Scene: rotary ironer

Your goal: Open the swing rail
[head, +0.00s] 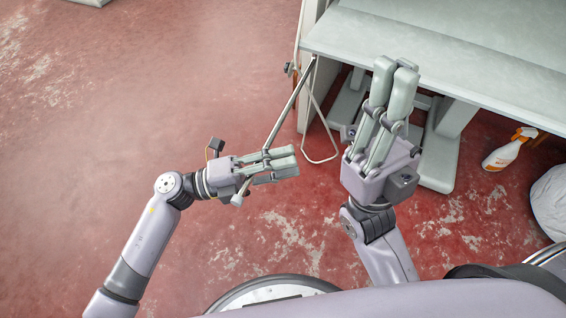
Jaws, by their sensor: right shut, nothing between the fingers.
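The swing rail (291,103) is a thin metal rod with a bent wire loop. It hangs from a joint at the corner of the pale ironer table (430,57) and slants down and left. The wire loop (321,160) hangs near the floor. My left gripper (295,163) points right at the rail's lower part. Its fingers lie close together where the rod meets them; whether they grip it is unclear. My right gripper (396,63) points up, shut and empty, and overlaps the table's front edge in the picture.
The ironer's pale legs and feet (438,160) stand under the table on the right. A white spray bottle with an orange head (508,150) and a whitish bag (552,200) are at the far right. The worn red floor (110,110) is clear on the left.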

